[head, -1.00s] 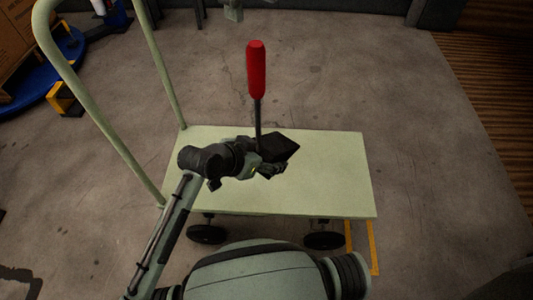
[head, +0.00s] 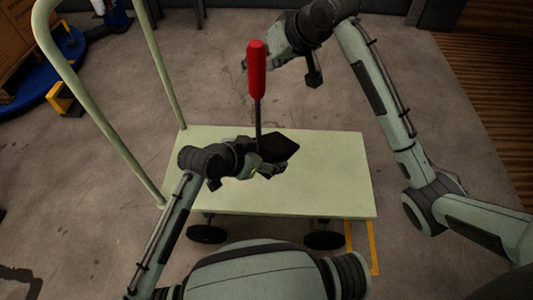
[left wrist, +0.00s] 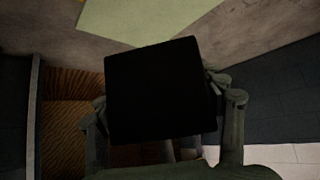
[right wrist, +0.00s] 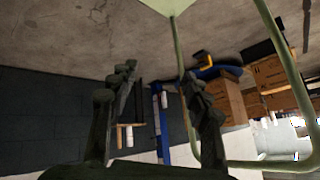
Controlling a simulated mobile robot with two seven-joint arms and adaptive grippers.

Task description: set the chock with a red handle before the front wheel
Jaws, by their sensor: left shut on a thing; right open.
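The chock is a black wedge (head: 279,148) with a thin dark rod and an upright red handle (head: 257,72). My left gripper (head: 264,170) is shut on the wedge and holds it over the pale green cart deck (head: 320,180). The wedge's black face (left wrist: 160,90) fills the middle of the left wrist view. My right gripper (head: 282,70) is open beyond the deck's far edge, near the red handle; its fingers (right wrist: 160,100) show nothing between them. The cart's right wheel (head: 323,240) stands beside yellow floor lines. Its left wheel (head: 206,234) also shows; the far wheels are hidden.
The cart's tall tube handle (head: 105,125) rises at its left end. Yellow lines (head: 372,246) mark the floor by the right wheel. Cardboard boxes (head: 15,45) stand on a blue base at the far left. The floor right of the cart is mostly clear beyond my arm.

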